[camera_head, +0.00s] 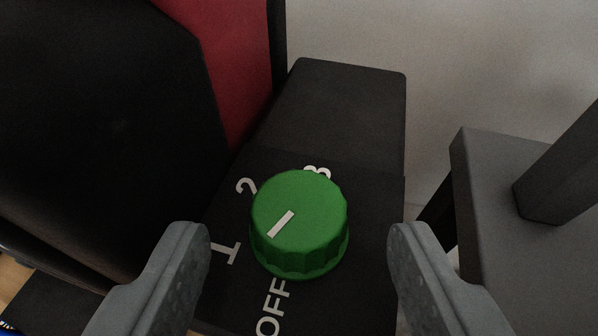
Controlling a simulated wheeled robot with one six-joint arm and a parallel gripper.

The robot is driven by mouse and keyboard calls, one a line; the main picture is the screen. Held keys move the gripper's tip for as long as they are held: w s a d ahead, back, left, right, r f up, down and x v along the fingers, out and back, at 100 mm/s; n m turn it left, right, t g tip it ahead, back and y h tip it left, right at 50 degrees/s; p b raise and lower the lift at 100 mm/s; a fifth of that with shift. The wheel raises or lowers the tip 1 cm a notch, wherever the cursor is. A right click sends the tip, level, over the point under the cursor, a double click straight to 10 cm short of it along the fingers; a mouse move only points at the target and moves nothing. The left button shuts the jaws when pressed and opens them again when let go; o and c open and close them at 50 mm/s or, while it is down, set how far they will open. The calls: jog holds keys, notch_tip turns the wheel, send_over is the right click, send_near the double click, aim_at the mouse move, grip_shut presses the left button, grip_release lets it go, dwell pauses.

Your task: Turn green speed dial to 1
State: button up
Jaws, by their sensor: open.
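The green speed dial (312,205) is a round ribbed knob on a black panel in the middle of the camera_head view. Its white pointer mark points down-left, in between the label 1 (225,252) and the label OFF (271,308). The label 2 (246,186) is at its upper left, and the label 3 (317,171) is partly hidden behind the knob. My gripper (299,238) is open, with one grey finger to the left of the dial and one to the right. A visible gap separates each finger from the knob.
A black housing (100,120) with a red panel (232,65) rises at the left, close to the dial. A grey block-shaped structure (510,165) stands at the right, beyond my right finger. The panel (345,110) behind the dial is bare.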

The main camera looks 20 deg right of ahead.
jog(key=shift+x, duration=1.05)
jog(key=c, duration=1)
jog(key=shift+o, duration=0.2)
jog(key=shift+w+a+m+g+h, duration=0.15)
jog(key=shift+m+g+h, duration=0.1)
jog(key=shift+m+h, duration=0.4)
jog(key=shift+a+m+g+h, duration=0.15)
jog(key=shift+m+g+h, duration=0.1)
jog(key=shift+m+h, duration=0.35)
jog(key=shift+m+g+h, duration=0.7)
jog(key=shift+m+h, duration=0.25)
jog(key=shift+h, duration=0.1)
jog(key=o, duration=1)
jog(key=shift+c, duration=0.2)
jog(key=shift+a, duration=0.1)
